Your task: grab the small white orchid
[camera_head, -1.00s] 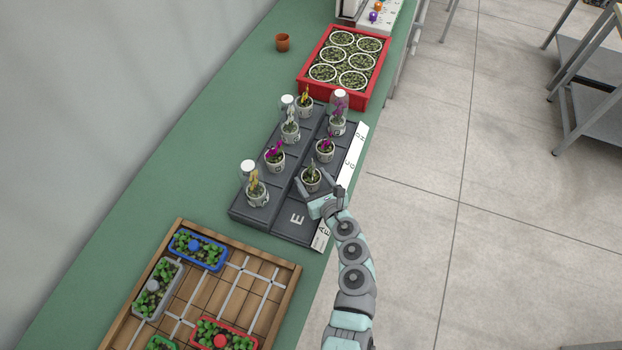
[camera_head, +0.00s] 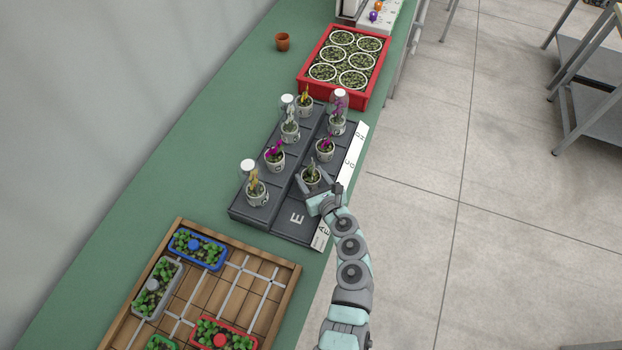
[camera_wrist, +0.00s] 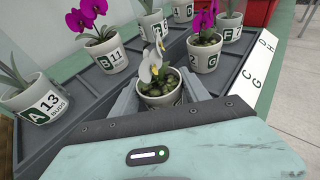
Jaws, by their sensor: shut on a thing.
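The small white orchid (camera_wrist: 150,70) shows in the wrist view with white blooms on a stem in a pale pot of dark green medium. In the head view the orchid's pot (camera_head: 311,177) is on the near right side of the dark tray (camera_head: 262,222). My gripper (camera_head: 314,188) reaches it from the front right. In the wrist view the fingers of my gripper (camera_wrist: 160,102) are shut on the pot, one on each side. The pot's lower part is hidden behind my gripper. I cannot tell whether the pot touches the tray.
A magenta orchid in a pot marked B (camera_wrist: 109,56) and a pot marked A (camera_wrist: 42,103) stand left of it. A magenta orchid in a pot marked G (camera_wrist: 204,52) stands behind right. A red crate (camera_head: 358,93) lies beyond. A tray compartment marked E (camera_head: 297,219) is bare.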

